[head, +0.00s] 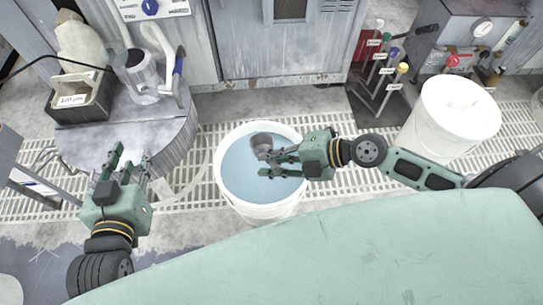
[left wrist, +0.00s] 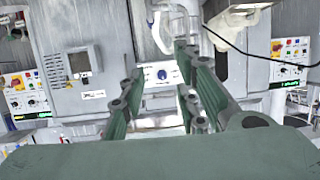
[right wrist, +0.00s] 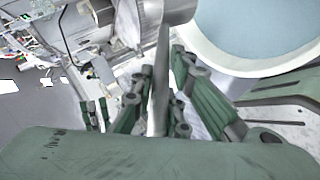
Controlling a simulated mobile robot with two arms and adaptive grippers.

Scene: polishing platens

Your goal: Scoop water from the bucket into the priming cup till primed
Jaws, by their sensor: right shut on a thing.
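The white bucket (head: 283,208) stands on the floor grating, with blue water (head: 240,172) inside. My right gripper (head: 272,163) is shut on the handle of a grey metal scoop (head: 262,141), which shows over the bucket's far part. The handle stands between the fingers in the right wrist view (right wrist: 160,80). I cannot tell whether the scoop touches or holds water. A grey cylinder (head: 134,68), apparently the priming cup, stands on the round platen (head: 90,142) by a pipe with a blue lever. My left gripper (head: 125,168) is open and empty at the platen's near edge.
A white drum (head: 450,118) stands at the right. Labelled, coloured-top rods (head: 390,85) stand behind my right arm. A pale hose (head: 188,188) runs on the grating left of the bucket.

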